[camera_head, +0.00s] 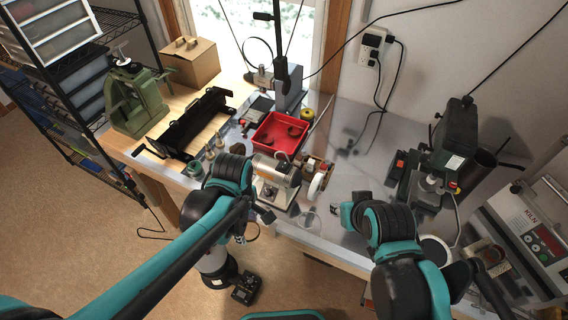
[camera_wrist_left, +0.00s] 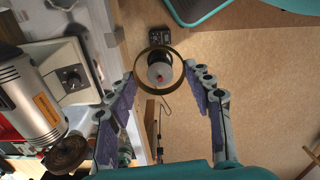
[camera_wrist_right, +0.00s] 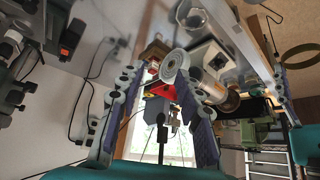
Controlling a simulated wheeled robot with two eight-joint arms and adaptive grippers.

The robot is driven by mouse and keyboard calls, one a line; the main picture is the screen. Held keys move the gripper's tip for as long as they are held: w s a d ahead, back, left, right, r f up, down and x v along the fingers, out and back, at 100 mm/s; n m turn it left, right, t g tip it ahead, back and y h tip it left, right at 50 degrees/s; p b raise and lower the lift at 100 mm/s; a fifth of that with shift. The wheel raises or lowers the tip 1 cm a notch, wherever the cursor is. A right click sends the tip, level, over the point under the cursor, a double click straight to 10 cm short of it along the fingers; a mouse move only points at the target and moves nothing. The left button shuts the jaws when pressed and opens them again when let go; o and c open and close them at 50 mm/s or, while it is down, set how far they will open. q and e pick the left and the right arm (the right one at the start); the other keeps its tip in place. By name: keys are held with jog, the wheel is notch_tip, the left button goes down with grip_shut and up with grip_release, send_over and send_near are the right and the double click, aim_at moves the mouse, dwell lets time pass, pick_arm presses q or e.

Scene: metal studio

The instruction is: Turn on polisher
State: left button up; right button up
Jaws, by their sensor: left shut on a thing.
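The polisher (camera_head: 277,170) stands on the metal bench, with a silver motor body, a white wheel (camera_head: 318,187) on its right end and a pale base. In the left wrist view its motor (camera_wrist_left: 30,95) and front panel with a dark knob (camera_wrist_left: 74,76) show at the left. In the right wrist view its motor (camera_wrist_right: 208,87) lies beyond the fingers. My left gripper (camera_head: 256,224), in front of the polisher, is shut on a brass ring (camera_wrist_left: 138,76), apart from the knob. My right gripper (camera_head: 340,210) is open and empty, right of the polisher. The knob's setting cannot be read.
A red tray (camera_head: 278,133) stands behind the polisher. A black roller machine (camera_head: 196,122) and a green press (camera_head: 136,100) stand at the left. A dark green drill press (camera_head: 452,145) and a kiln (camera_head: 530,225) are at the right. A black and silver device (camera_head: 243,289) is on the floor.

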jog(key=shift+w+r, duration=0.1)
jog(key=c, duration=0.5)
jog(key=shift+w+a+r, duration=0.2)
grip_shut()
jog(key=w+a+r+n+g+y, duration=0.1)
jog(key=w+a+r+n+y, duration=0.1)
jog(key=w, duration=0.5)
jog(key=w+a+r+n+g+y+p, duration=0.1)
jog(key=w+a+r+n+g+y, duration=0.1)
jog(key=w+n+y, duration=0.4)
jog(key=shift+w+a+r+n+g, duration=0.3)
jog(key=shift+w+a+r+n, duration=0.4)
jog(key=shift+w+r+n, duration=0.75)
jog(key=shift+s+f+n, duration=0.25)
jog(key=shift+f, duration=0.15)
